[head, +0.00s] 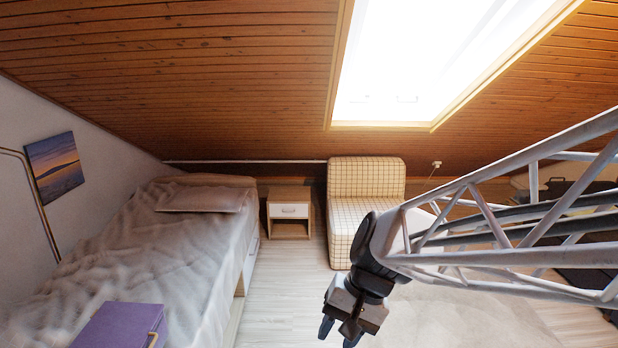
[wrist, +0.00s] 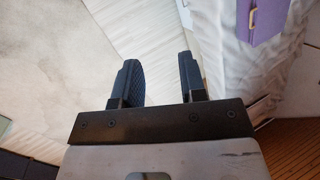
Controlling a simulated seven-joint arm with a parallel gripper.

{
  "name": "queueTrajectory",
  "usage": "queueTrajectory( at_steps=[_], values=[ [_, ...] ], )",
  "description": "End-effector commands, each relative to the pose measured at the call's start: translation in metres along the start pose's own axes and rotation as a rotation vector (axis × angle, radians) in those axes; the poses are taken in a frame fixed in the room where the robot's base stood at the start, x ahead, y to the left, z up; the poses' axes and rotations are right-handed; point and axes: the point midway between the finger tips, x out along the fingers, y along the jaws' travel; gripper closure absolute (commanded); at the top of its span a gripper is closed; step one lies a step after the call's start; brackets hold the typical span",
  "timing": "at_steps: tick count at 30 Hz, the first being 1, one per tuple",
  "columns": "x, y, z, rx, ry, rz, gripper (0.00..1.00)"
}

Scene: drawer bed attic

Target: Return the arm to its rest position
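My gripper (head: 338,332) hangs at the lower middle of the head view, at the end of my white lattice arm that reaches in from the right. Its fingers point down over the floor. In the wrist view my gripper (wrist: 160,85) shows two dark fingers standing apart, with pale floor visible between them. It is open and empty. It touches nothing that I can see.
A bed (head: 130,250) with a grey cover stands at left, with a purple box (head: 118,326) on it. A nightstand (head: 289,212) and a checked armchair (head: 362,195) stand at the back. Light floor (head: 285,290) lies clear between bed and arm. The wooden ceiling slopes overhead.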

Motion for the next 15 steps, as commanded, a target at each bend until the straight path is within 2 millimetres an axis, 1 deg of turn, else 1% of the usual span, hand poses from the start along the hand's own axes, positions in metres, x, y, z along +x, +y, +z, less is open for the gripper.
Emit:
queueTrajectory(
  at_steps=[1,6,15],
  values=[
    [-0.008,0.009,0.007,-0.015,0.031,0.022,0.62],
    [-0.03,0.041,0.026,-0.066,0.125,0.11,0.62],
    [-0.063,0.093,0.061,-0.145,0.285,0.273,0.62]
  ],
)
